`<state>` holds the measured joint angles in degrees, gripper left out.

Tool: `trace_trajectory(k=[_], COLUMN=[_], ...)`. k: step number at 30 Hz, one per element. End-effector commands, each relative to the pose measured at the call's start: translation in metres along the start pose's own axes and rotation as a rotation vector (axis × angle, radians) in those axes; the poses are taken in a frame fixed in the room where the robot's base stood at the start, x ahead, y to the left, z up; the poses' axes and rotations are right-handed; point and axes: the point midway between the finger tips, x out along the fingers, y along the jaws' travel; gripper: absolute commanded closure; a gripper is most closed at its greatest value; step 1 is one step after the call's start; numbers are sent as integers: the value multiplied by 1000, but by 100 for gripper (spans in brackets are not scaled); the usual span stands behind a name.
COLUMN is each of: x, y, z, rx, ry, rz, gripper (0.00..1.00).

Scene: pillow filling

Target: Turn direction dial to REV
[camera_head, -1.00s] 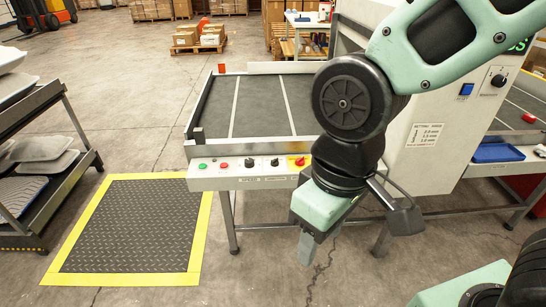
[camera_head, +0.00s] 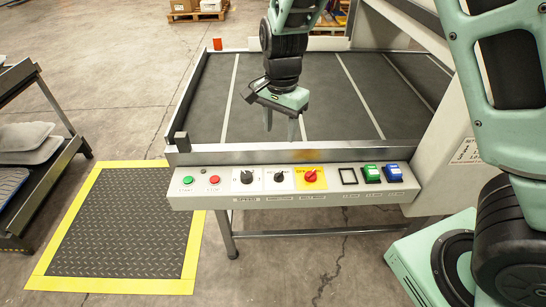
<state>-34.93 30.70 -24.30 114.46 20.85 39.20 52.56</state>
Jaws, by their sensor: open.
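The direction dial (camera_head: 279,177) is a small black knob on a white plate on the front control panel (camera_head: 330,197), between the black speed dial (camera_head: 246,177) and the red belt main switch (camera_head: 310,176). Its pointer setting is too small to read. My gripper (camera_head: 281,128) is open and empty, with its fingers pointing down. In the picture it is over the conveyor belt near the front rail, straight above the dial and apart from it.
A green button (camera_head: 187,181) and a red button (camera_head: 214,180) are at the panel's left. Green and blue rocker switches (camera_head: 371,174) are at its right. A metal rail (camera_head: 230,157) runs behind the panel. A yellow-edged floor mat (camera_head: 120,225) lies at the left.

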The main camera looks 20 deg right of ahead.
Motion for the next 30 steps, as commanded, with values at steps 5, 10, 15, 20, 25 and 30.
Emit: trace_trajectory(k=[5, 10, 15, 20, 25, 30], x=[8, 31, 67, 100, 134, 161], y=[-3, -2, -1, -2, -2, -2], z=[-10, -11, -11, -11, -12, -12], rx=[50, 51, 51, 49, 47, 47], ry=[17, 15, 15, 14, 14, 15], rz=[4, 7, 8, 7, 5, 4], gripper=[50, 50, 50, 50, 50, 50])
